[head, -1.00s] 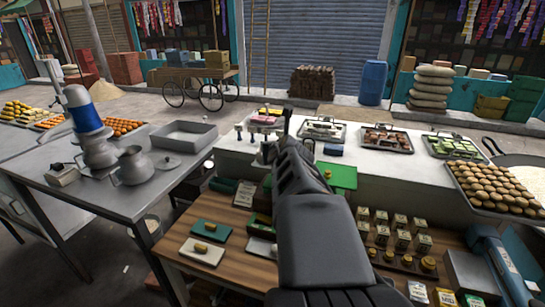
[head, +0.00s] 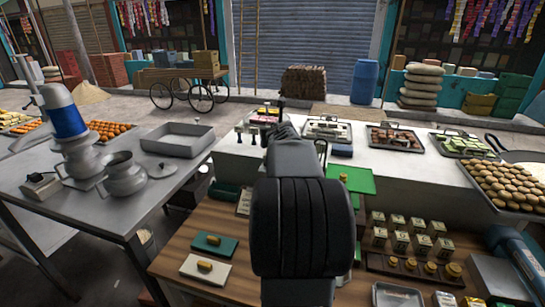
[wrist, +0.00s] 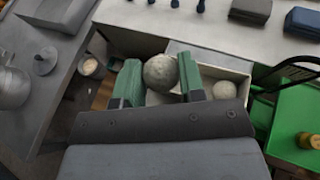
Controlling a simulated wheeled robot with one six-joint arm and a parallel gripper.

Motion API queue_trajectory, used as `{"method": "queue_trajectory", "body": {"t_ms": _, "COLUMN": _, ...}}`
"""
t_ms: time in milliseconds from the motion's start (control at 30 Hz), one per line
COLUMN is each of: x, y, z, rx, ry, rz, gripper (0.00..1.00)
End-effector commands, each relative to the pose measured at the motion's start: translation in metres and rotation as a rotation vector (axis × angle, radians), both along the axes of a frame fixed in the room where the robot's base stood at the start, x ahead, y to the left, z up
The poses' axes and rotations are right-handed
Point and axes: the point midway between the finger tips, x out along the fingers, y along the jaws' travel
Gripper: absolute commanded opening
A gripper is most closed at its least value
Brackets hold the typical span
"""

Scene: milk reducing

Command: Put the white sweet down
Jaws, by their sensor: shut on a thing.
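In the wrist view, my gripper (wrist: 159,80) is shut on a round, pale grey-white sweet (wrist: 161,73), held between its two green fingers. A second, smaller-looking pale ball (wrist: 223,90) lies to the right of the fingers, in a pale open box (wrist: 238,74) below. The held sweet overlaps part of this box in the picture; I cannot tell its height above it. In the head view, my arm hides the sweet and most of my gripper.
Trays of sweets (head: 395,137) line the counter's back. A metal table (head: 100,210) with an empty tray (head: 178,138) and pots stands left.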

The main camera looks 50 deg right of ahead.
Motion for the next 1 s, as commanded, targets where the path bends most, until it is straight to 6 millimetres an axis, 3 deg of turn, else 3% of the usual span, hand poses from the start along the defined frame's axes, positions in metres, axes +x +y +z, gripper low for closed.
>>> {"method": "queue_trajectory", "body": {"t_ms": 33, "x": 0.005, "y": -0.004, "z": -0.012, "rx": -0.001, "ry": 0.000, "rz": 0.001, "gripper": 0.14}}
{"method": "queue_trajectory", "body": {"t_ms": 100, "x": 0.009, "y": -0.009, "z": -0.019, "rx": -0.001, "ry": 0.000, "rz": 0.001, "gripper": 0.14}}
{"method": "queue_trajectory", "body": {"t_ms": 467, "x": 0.019, "y": -0.017, "z": -0.032, "rx": -0.002, "ry": 0.000, "rz": 0.004, "gripper": 0.14}}
{"method": "queue_trajectory", "body": {"t_ms": 733, "x": 0.022, "y": -0.020, "z": -0.066, "rx": -0.002, "ry": -0.001, "rz": 0.004, "gripper": 0.14}}
{"method": "queue_trajectory", "body": {"t_ms": 1000, "x": 0.022, "y": -0.020, "z": -0.065, "rx": -0.002, "ry": -0.001, "rz": 0.004, "gripper": 0.14}}
